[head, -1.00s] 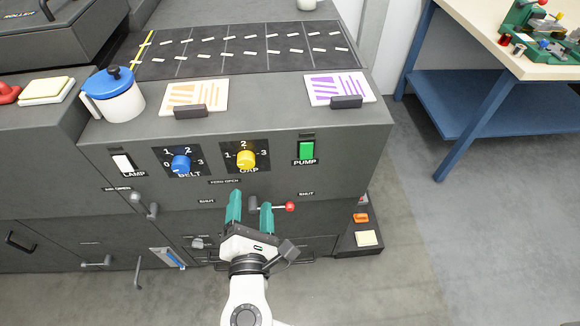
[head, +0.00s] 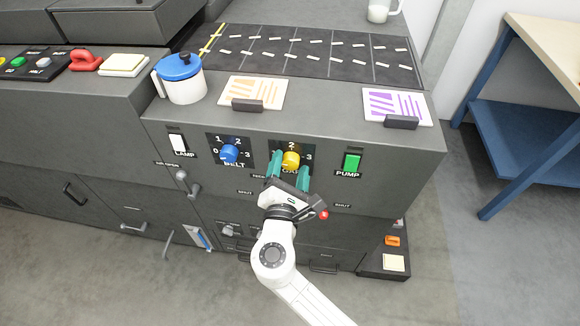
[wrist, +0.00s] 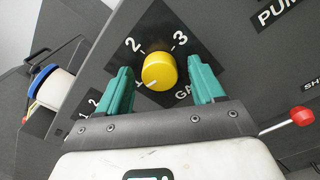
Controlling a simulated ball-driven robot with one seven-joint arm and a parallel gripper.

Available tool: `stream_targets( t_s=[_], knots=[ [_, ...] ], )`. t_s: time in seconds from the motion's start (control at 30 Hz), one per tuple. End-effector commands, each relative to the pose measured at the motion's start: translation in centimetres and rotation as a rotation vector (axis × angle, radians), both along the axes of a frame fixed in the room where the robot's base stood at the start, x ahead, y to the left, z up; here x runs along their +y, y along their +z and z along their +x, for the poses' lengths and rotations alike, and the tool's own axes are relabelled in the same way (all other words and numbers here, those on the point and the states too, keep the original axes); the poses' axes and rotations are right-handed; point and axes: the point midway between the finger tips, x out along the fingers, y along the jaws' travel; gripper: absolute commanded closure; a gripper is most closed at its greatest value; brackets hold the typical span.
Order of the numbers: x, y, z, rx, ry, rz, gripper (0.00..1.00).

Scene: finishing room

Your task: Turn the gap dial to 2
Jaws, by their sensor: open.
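The gap dial (head: 291,160) is a yellow round knob on a black plate on the machine's front. In the wrist view the knob (wrist: 159,71) shows a white mark pointing to the lower left, toward where the 1 would be; the 2 is at its upper left and the 3 at its upper right. My gripper (head: 291,166) is open, its teal fingers on either side of the knob. In the wrist view the fingers (wrist: 158,72) flank it with a gap on each side.
The blue belt dial (head: 229,153) is to the left and the green pump switch (head: 352,162) to the right. A red-tipped lever (head: 323,215) sticks out below, close to my gripper. A blue-lidded jug (head: 181,80) stands on the ledge above.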

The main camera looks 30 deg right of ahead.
Motion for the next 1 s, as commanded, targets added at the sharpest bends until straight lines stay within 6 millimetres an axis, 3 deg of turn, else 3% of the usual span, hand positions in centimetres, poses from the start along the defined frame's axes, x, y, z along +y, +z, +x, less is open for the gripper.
stream_targets(
  t_s=[0.27,0.83,1.0],
  knots=[
    [-0.10,0.00,0.12,0.000,0.000,0.000,0.33],
    [-0.08,0.00,0.09,0.000,0.000,0.000,0.86],
    [-0.09,-0.05,0.08,-0.003,0.000,0.004,0.89]
  ],
)
